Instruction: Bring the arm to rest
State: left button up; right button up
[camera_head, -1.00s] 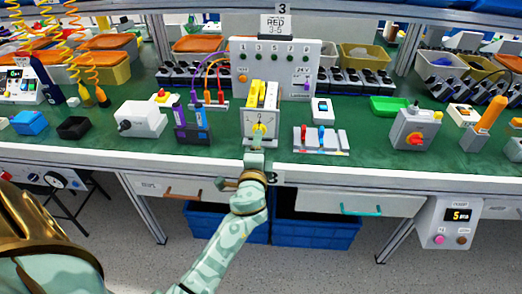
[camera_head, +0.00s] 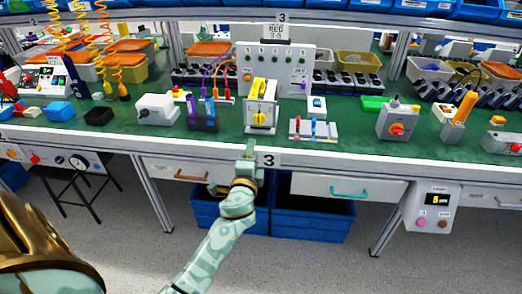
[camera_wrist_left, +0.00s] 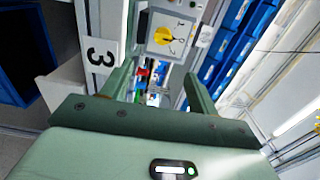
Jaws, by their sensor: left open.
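The rotary switch (camera_head: 260,117) is a white box with a yellow dial on its front. It stands upright at the middle of the green bench, near the front edge. My left gripper (camera_head: 247,152) is in front of the bench edge, just below the switch in the picture and apart from it. In the left wrist view my left gripper (camera_wrist_left: 160,78) has its two fingers spread with nothing held between them. The switch face with its yellow dial (camera_wrist_left: 163,36) shows beyond the fingers. My right gripper is in neither view.
The bench front edge (camera_head: 330,157) and the "3" label (camera_head: 268,160) are close to my left gripper. Blue bins (camera_head: 312,220) stand under the bench. A block with red and blue levers (camera_head: 313,130) is right of the switch. The floor in front is clear.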

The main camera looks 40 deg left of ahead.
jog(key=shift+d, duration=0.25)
pick_arm(q)
jog(key=s+d+f+n+g+h, duration=0.1)
jog(key=d+f+n+g+h, duration=0.15)
jog(key=f, duration=0.65)
jog(key=s+d+f+n+g+h, duration=0.1)
jog(key=s+d+f+h, duration=0.2)
jog(key=f, duration=0.6)
jog(key=s+d+f+n+g+h+p, duration=0.25)
jog(key=s+d+f, duration=0.25)
jog(key=s+f, duration=0.5)
jog(key=s+d+f+g, duration=0.2)
jog(key=s+f+g, duration=0.1)
jog(key=s+f, duration=0.7)
jog(key=s+f+n+g+p, duration=0.1)
jog(key=s+g+p, duration=0.1)
jog(key=s, duration=1.4)
jog(key=s+d+f+n+g+h+p, duration=0.1)
jog(key=s+g, duration=0.3)
jog(key=s, duration=1.3)
jog(key=shift+s+f+g+p, duration=0.2)
jog(key=shift+f+g+p, duration=0.1)
jog(key=shift+p, duration=0.15)
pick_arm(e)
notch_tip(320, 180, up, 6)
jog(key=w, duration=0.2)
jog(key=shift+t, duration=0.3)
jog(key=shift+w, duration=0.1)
